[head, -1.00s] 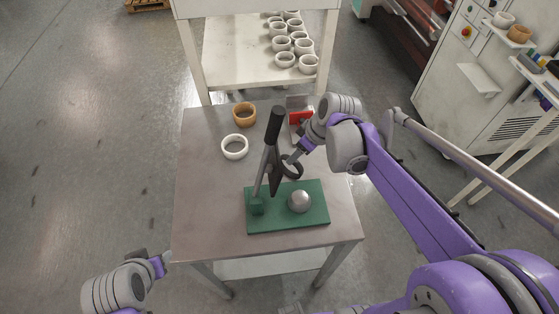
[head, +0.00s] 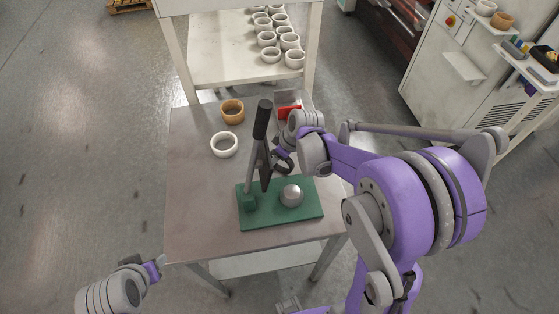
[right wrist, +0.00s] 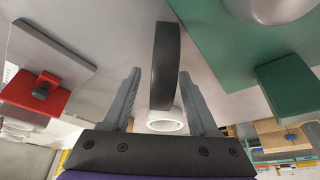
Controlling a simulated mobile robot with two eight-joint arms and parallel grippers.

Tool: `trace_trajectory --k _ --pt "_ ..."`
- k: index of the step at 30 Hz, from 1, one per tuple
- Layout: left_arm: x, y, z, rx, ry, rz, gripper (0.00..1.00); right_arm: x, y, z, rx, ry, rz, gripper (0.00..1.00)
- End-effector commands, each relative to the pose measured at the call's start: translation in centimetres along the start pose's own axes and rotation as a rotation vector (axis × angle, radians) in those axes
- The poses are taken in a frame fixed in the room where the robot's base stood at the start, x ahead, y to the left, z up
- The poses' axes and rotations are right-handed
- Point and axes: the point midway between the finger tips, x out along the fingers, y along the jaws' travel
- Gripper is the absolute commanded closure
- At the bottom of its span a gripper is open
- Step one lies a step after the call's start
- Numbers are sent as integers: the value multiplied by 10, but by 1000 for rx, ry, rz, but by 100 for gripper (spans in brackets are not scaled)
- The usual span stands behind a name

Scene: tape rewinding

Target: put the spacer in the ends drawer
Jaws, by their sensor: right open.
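A dark ring (head: 282,160), which looks to be the spacer, is beside the lever on the table. In the right wrist view it shows as a dark upright band (right wrist: 165,65) between my fingers, with gaps on both sides. My right gripper (right wrist: 162,98) is open around it. The head view partly hides these fingers behind the wrist.
The table's left front is clear.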

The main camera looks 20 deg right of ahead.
Motion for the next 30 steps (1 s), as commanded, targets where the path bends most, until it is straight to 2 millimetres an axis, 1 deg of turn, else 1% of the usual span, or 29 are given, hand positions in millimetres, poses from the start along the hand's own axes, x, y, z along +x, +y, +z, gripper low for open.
trace_trajectory --k 6,8,9,11,15,16,17,27,30 --pt "0 0 0 0 0 0 50 1 0 0 0 0 0 40" --pt "0 0 0 0 0 0 50 1 0 0 0 0 0 49" --pt "0 0 0 0 0 0 50 1 0 0 0 0 0 56" --pt "0 0 0 0 0 0 50 1 0 0 0 0 0 67" --pt "0 0 0 0 0 0 50 1 0 0 0 0 0 92" --pt "0 0 0 0 0 0 50 1 0 0 1 0 0 98" --pt "0 0 0 0 0 0 50 1 0 0 0 0 0 100" --pt "0 0 0 0 0 0 50 1 0 0 1 0 0 100" --pt "-1 0 -1 0 1 0 50 -4 0 -2 1 1 1 100"
